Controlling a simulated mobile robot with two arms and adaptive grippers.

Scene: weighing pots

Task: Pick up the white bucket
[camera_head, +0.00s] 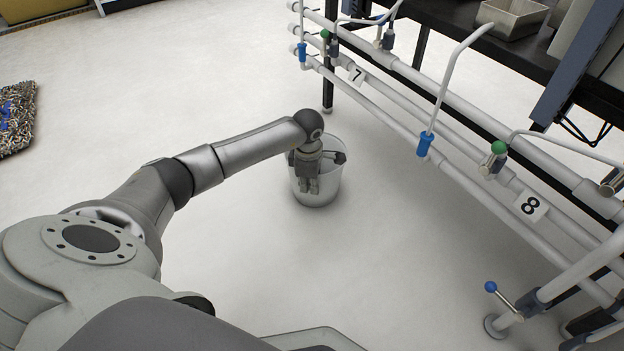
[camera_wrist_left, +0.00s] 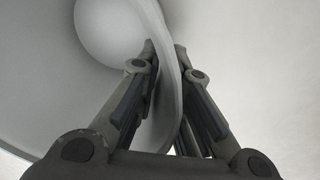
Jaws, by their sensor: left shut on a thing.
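The white bucket (camera_head: 318,187) is upright on the pale floor, or very near it, in the middle of the head view. Part of the rim is hidden behind my wrist. My right gripper is not in view.
White pipes with blue and green valves (camera_head: 424,145) and number plates 7 and 8 run along the right of the bucket. A dark bench (camera_head: 450,30) stands behind them. A speckled mat (camera_head: 17,115) lies at the far left. Floor left of the bucket is clear.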

